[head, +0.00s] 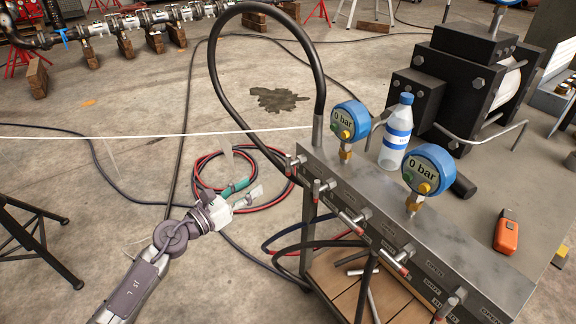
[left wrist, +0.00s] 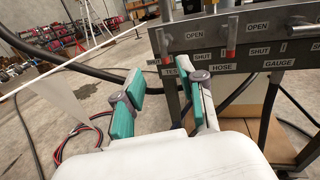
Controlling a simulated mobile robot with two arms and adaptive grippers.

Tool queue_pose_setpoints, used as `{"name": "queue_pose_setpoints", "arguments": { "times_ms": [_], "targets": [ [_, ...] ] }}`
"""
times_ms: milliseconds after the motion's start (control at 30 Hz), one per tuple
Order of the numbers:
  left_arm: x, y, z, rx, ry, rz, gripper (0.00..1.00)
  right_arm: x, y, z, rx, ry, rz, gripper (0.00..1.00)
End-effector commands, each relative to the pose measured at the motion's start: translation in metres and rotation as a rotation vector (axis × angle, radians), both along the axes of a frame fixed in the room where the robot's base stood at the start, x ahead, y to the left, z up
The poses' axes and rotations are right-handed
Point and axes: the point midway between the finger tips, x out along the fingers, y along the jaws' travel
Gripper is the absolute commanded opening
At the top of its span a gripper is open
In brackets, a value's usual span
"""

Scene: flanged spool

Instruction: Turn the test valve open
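The test valve (head: 293,164) is the leftmost red-tipped lever on the grey panel in the head view. My left gripper (head: 247,190) is to the left of the panel in the head view, apart from the valve. In the left wrist view the gripper (left wrist: 167,88) has its two green-padded fingers spread with nothing between them, and the lever appears beyond the gap. My right gripper is not in view.
A HOSE valve lever (left wrist: 231,38) hangs close to the right of the test valve. Two blue gauges (head: 350,120) reading 0 bar, a bottle (head: 396,134) and an orange device (head: 507,232) stand on the bench. A black hose (head: 216,70) arches behind the gripper.

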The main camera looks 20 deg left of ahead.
Motion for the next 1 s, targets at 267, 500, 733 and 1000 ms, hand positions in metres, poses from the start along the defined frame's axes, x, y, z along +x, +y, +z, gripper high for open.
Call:
{"name": "queue_pose_setpoints", "arguments": {
  "times_ms": [267, 500, 733, 1000],
  "targets": [
    [0.022, -0.016, 0.015, 0.075, -0.048, -0.017, 0.40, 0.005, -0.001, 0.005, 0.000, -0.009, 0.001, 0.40],
    [0.069, -0.039, 0.014, 0.070, -0.046, -0.015, 0.40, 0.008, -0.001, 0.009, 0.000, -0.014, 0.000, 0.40],
    [0.105, -0.058, 0.012, 0.070, -0.044, -0.017, 0.40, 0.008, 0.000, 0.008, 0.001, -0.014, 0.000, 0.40],
    [0.122, -0.066, 0.012, 0.071, -0.043, -0.016, 0.40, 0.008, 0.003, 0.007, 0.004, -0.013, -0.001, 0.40]
  ]
}}
